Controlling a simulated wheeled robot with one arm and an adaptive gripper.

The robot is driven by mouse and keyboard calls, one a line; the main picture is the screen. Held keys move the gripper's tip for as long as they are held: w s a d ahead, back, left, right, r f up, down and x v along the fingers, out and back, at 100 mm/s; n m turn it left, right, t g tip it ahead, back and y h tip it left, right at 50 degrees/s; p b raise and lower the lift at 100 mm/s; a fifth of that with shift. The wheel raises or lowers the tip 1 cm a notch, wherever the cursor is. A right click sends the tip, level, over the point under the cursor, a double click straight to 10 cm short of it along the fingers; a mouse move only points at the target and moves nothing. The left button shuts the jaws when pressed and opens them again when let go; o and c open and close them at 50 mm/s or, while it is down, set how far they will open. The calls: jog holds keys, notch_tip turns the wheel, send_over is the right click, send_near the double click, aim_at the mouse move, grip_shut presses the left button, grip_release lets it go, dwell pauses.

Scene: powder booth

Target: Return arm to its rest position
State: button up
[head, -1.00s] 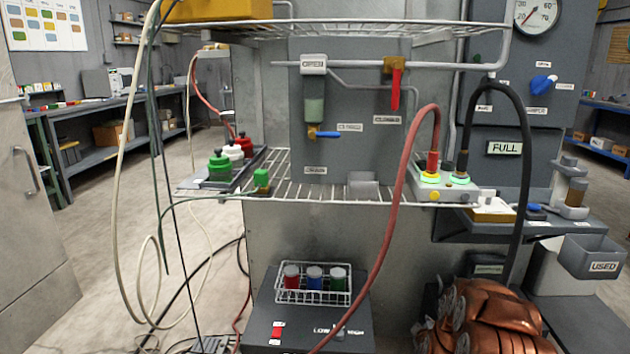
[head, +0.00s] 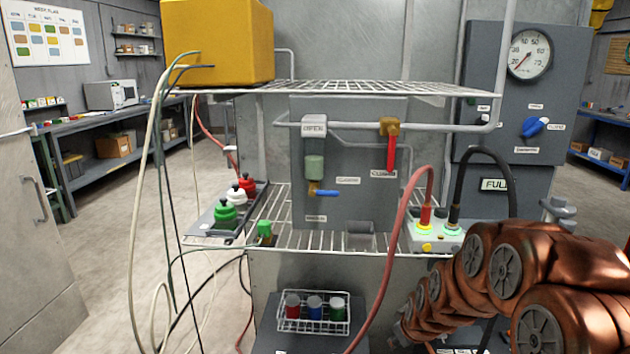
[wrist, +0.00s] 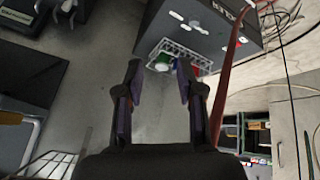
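My copper-coloured arm (head: 520,275) fills the lower right of the head view, in front of the right part of the booth. My gripper (wrist: 158,75) shows in the wrist view with its two dark fingers spread apart and nothing between them. The head view does not show the gripper clearly. Beyond the fingers, the wrist view shows the wire rack (wrist: 182,52) with coloured containers on a dark box, apart from the fingers.
A wire shelf (head: 300,240) carries red, white and green knobs (head: 235,200) on the left and lit connectors (head: 438,228) on the right. A red hose (head: 400,225) hangs down in front. Loose cables hang at left. A yellow box (head: 218,42) sits on the upper shelf.

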jog(key=s+r+m+g+p, duration=0.1)
jog(key=s+r+p, duration=0.3)
jog(key=s+r, duration=0.4)
jog(key=s+a+r+m+g+p, duration=0.1)
jog(key=s+r+g+p, duration=0.3)
jog(key=s+r, duration=0.5)
jog(key=s+a+r+m+g+p, duration=0.1)
jog(key=s+r+p, duration=0.4)
jog(key=s, duration=1.6)
notch_tip(320, 180, up, 3)
jog(key=shift+s+a+r+m+g+h, duration=0.25)
jog(key=shift+m+g, duration=0.55)
jog(key=shift+m, duration=0.4)
